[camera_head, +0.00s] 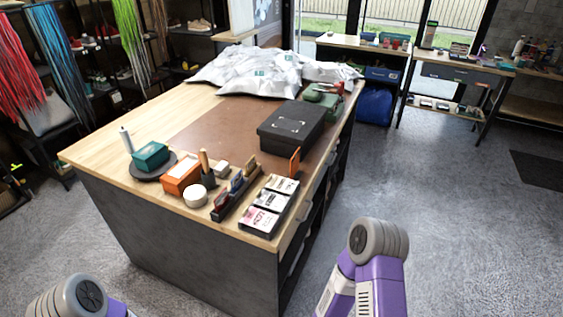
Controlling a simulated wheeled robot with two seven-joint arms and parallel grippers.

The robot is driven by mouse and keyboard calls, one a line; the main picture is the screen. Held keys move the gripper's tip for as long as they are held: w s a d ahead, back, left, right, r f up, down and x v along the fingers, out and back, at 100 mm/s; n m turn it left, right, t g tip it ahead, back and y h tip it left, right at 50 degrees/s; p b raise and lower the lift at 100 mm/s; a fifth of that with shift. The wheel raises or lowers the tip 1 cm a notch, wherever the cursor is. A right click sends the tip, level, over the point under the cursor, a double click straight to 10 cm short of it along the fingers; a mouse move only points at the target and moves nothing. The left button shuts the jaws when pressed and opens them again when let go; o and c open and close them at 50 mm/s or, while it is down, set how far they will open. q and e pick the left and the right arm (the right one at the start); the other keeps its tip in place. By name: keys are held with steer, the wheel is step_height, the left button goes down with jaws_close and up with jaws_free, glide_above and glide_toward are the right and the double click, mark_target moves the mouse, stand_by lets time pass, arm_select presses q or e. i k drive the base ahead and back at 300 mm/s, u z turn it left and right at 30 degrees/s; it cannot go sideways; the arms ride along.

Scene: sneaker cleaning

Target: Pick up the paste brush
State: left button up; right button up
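An upright item with a wooden handle (204,161) and a dark lower part stands near the front edge of the wooden-topped counter (105,146). It may be the paste brush, but it is too small to tell for sure. It stands behind a round white tin (195,196) and beside an orange box (181,173). Only purple and grey links of my two arms show, at the bottom left and bottom right, apart from the counter. Neither gripper is in view.
A black rack (236,196) of small items and a tray of cards (268,206) stand at the counter's front right. A teal box (150,155), a black box (291,126) and silvery wrapping (245,70) are also on it. Floor is clear to the right.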

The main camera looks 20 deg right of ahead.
mark_target(203, 155)
steer(key=z, duration=0.75)
steer(key=i, duration=0.45)
